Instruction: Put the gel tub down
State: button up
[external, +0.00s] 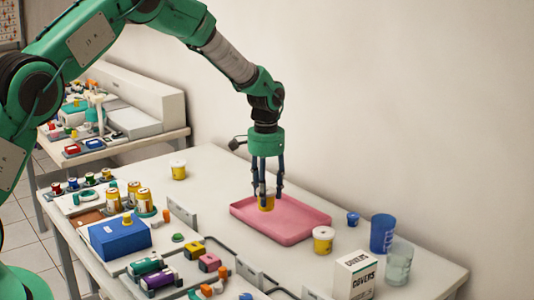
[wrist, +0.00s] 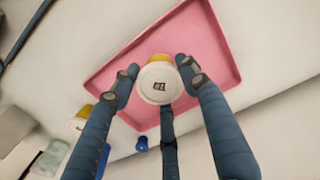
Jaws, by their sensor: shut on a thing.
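My gripper (external: 266,192) is shut on a yellow tub with a white lid, the gel tub (external: 266,204), over the left part of the pink tray (external: 295,236). In the wrist view my gripper's dark fingers (wrist: 160,84) surround the tub's white lid (wrist: 159,88), which bears a small dark label. The tub looks upright. Its base is at or close to the tray floor; I cannot tell if it touches. The tray (wrist: 215,50) holds nothing else that I can see.
A small blue pot (external: 353,219), a blue cup (external: 382,233), a clear cup (external: 398,264) and a white box (external: 354,277) stand to the right. Coloured items crowd the front left.

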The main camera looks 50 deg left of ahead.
jog(key=shift+f+b, duration=0.45)
jog(key=shift+f, duration=1.3)
jog(key=shift+f, duration=0.15)
jog(key=o, duration=1.2)
jog(key=shift+c, duration=0.2)
notch_tip(320, 180, up, 12)
jog(key=shift+r+p, duration=0.1)
jog(key=shift+p, duration=1.05)
